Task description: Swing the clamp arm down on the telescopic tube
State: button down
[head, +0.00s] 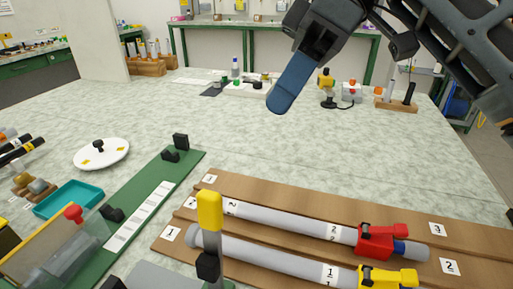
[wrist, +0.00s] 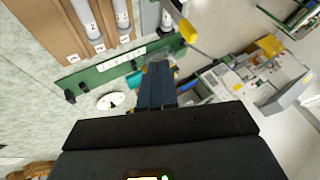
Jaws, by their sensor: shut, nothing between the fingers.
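A clamp arm (head: 209,213) with a yellow tip and black body stands upright at the near end of the green fixture (head: 181,173). It also shows, with its yellow tip, in the wrist view (wrist: 187,30). No tube lies on the visible part of the fixture. Two grey telescopic tubes lie on the brown board: one with a red collar (head: 290,225) and one with a yellow collar (head: 265,259). My gripper (head: 281,103) is shut and empty, high above the table and well apart from the clamp arm. Its blue fingers also show in the wrist view (wrist: 158,75).
The brown board (head: 320,208) has numbered lanes. A white disc (head: 101,153), a teal tray (head: 67,199) and a clear panel (head: 48,250) with a red knob are at left. Small items stand along the table's far side. The table's middle is clear.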

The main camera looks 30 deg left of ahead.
jog(key=shift+w, duration=0.25)
jog(key=s+a+f+b, duration=0.1)
jog(key=s+f, duration=0.6)
jog(key=s, duration=0.2)
jog(key=shift+s+a, duration=0.35)
jog(key=shift+a, duration=0.05)
dwell(0.4)
